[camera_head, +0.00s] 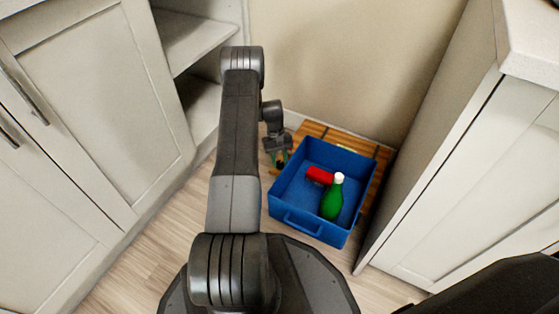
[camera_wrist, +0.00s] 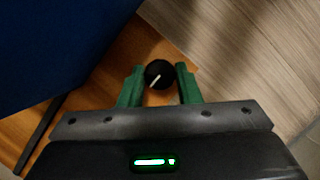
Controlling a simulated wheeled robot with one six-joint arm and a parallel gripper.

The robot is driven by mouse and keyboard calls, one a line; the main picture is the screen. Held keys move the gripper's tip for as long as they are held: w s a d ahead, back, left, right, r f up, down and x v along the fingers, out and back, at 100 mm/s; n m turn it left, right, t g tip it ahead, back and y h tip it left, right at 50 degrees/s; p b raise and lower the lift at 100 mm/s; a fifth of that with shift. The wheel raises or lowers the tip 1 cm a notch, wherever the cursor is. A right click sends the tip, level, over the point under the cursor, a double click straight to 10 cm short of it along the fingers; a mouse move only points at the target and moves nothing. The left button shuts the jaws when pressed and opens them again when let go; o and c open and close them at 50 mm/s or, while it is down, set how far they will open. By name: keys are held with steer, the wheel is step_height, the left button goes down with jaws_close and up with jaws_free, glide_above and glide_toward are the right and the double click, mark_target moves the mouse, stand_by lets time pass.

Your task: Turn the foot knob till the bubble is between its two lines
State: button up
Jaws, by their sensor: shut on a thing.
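The foot knob (camera_wrist: 158,74) is round and black with a white pointer line, seen from above in the wrist view. The line slants toward the lower left. My gripper (camera_wrist: 160,71) has its green fingers on either side of the knob, shut on it. In the head view my gripper (camera_head: 279,158) is low beside the left edge of the slatted wooden board (camera_head: 313,129); the knob cannot be made out there. A small lit green strip (camera_wrist: 155,162) shows at the bottom of the wrist view. I cannot make out the bubble or its two lines.
A blue crate (camera_head: 303,222) stands on the board, close to my gripper's right. It holds a green bottle (camera_head: 332,202) with a white cap and a red block (camera_head: 319,176). Cabinets stand left (camera_head: 100,100) and right (camera_head: 470,190). Bare floor (camera_wrist: 235,45) lies beyond the board.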

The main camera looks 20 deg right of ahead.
steer(key=o, duration=1)
steer(key=p+v, duration=0.4)
steer(key=v, duration=0.9)
steer(key=shift+r+p, duration=0.35)
steer(key=b+x, duration=0.4)
steer(key=x, duration=0.9)
steer(key=shift+f+b, duration=0.35)
